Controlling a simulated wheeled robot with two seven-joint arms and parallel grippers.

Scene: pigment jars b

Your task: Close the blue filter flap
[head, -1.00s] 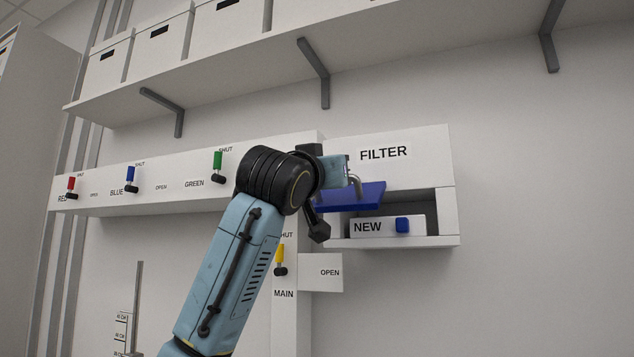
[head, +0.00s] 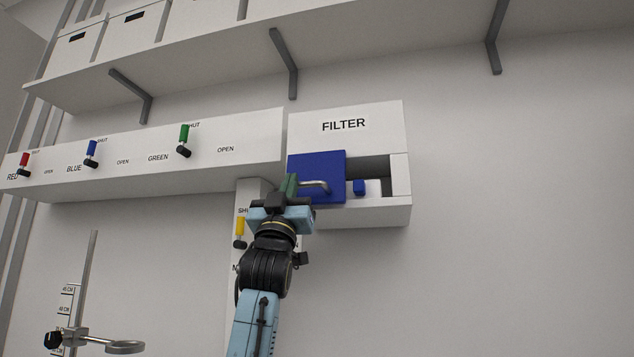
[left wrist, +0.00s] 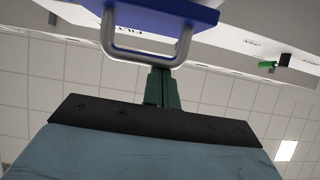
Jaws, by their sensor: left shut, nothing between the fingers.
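The blue filter flap (head: 325,165) is on the white box marked FILTER (head: 345,135). It covers the left part of the opening; the right part shows open. Its grey bar handle (head: 318,185) sticks out in front. My left gripper (head: 290,186) is shut and empty, with its green fingers at the left end of the handle. In the left wrist view, the flap (left wrist: 165,12) and handle (left wrist: 145,55) are at the top, with the fingertips (left wrist: 161,72) close by the bar. Contact cannot be told. My right gripper is not in view.
A white block with a blue knob (head: 359,187) sits inside the opening. Yellow (head: 240,228), green (head: 184,135), blue (head: 92,148) and red (head: 24,160) valve levers are to the left. A shelf (head: 215,70) runs above. Wall to the right is clear.

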